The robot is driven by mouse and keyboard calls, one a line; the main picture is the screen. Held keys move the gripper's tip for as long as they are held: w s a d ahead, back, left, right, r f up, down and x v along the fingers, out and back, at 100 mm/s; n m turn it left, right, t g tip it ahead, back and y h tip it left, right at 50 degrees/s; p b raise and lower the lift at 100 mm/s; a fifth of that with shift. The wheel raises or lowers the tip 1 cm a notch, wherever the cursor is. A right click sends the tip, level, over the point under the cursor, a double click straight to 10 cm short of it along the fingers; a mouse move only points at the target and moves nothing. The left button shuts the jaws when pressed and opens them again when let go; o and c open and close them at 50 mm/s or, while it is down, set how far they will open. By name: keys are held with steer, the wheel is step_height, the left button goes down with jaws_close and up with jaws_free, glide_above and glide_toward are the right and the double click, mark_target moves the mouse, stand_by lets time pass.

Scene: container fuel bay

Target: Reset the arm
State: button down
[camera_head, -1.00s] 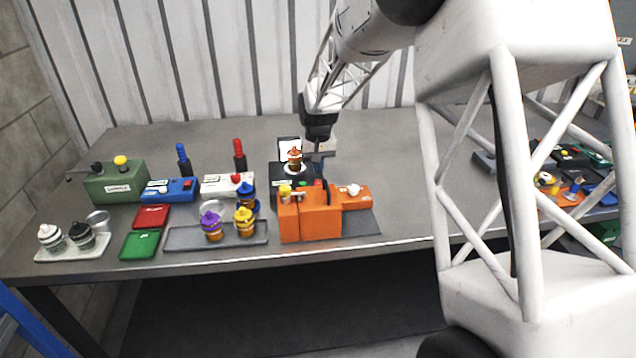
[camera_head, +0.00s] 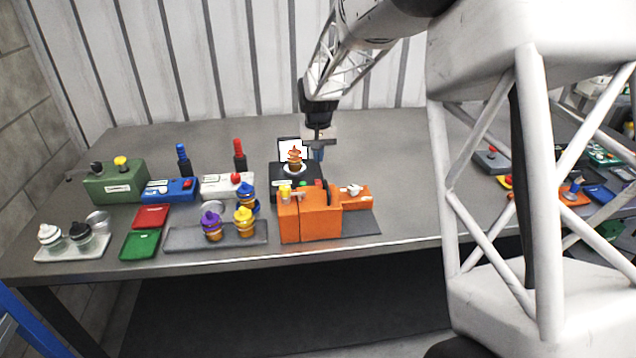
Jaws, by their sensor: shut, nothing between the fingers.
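My gripper (camera_head: 318,152) hangs from my arm over the back middle of the table, pointing down. It is shut and empty. It is just right of the black device (camera_head: 281,184), which has a white panel and an orange-and-brown canister (camera_head: 295,160) on its round plate. From this view I cannot tell the exact gap between my gripper and the device.
An orange machine (camera_head: 310,218) stands in front of my gripper. A grey tray (camera_head: 185,240) with purple- and yellow-topped canisters lies left of it. A green box (camera_head: 115,186) and blue and red bottles stand further left. The table (camera_head: 400,150) right of my gripper is clear.

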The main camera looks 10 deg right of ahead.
steer(key=shift+s+r, duration=0.1)
steer(key=s+d+r, duration=0.1)
steer(key=s+r, duration=0.3)
steer(key=s, duration=0.4)
steer(key=s+d+r+t, duration=0.1)
steer(key=s+d+r, duration=0.15)
steer(key=s, duration=0.45)
steer(key=s+d+r, duration=0.1)
steer(key=s+r, duration=0.4)
steer(key=s, duration=0.3)
steer(key=s+d+f+t, duration=0.1)
steer(key=s, duration=2.3)
steer(key=shift+s+d+f+t, duration=0.15)
steer(key=shift+d+f+t, duration=0.15)
steer(key=shift+d+f, duration=0.1)
